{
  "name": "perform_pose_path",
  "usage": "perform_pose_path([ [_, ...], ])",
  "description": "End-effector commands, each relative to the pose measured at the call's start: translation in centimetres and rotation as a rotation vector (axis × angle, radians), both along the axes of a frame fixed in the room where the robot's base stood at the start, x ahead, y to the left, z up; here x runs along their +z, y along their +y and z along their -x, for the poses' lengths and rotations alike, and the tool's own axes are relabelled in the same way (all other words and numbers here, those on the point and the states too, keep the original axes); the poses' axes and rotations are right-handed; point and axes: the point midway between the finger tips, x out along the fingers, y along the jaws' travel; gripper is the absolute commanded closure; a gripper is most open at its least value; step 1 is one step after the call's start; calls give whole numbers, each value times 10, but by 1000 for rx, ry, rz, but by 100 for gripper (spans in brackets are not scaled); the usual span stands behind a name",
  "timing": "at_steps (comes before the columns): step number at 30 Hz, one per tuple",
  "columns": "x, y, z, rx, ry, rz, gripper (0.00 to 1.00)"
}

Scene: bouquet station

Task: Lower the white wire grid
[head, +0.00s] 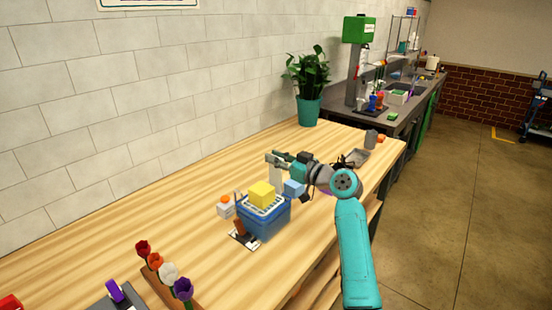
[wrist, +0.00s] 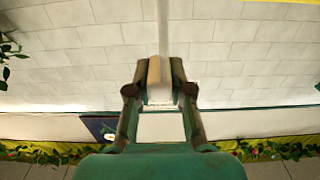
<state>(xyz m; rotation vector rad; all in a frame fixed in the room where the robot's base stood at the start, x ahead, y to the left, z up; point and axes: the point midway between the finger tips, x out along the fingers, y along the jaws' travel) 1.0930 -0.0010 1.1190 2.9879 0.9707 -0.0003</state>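The white wire grid (head: 262,207) appears as a white patterned layer on top of a blue box (head: 264,222) on the wooden table in the head view. A yellow block (head: 262,194) rests on it, and a light blue block (head: 293,189) is at its right. My gripper (head: 273,158) is above and behind the box, with a pale upright piece (head: 275,173) just below it. In the wrist view my gripper (wrist: 160,82) has its fingers against both sides of a pale bar (wrist: 160,72). I cannot tell whether this bar belongs to the grid.
A small white box with an orange item (head: 225,207) stands left of the blue box. Several flowers (head: 166,271) stand in a wooden holder at the front left. A potted plant (head: 308,110) stands at the back.

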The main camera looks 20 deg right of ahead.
Motion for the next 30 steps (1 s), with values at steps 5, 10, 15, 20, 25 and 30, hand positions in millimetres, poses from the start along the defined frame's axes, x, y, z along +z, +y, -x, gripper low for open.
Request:
perform_pose_path([
  [5, 0, 0, 0, 0, 0, 0, 100],
  [10, -19, 0, 0, 0, 5, -1, 100],
  [15, -58, 0, 0, 1, 6, -1, 100],
  [20, -78, 0, 0, 0, 2, 0, 100],
  [25, -81, 0, 0, 0, 2, 0, 100],
  [30, -83, 0, 0, 0, 6, 1, 75],
])
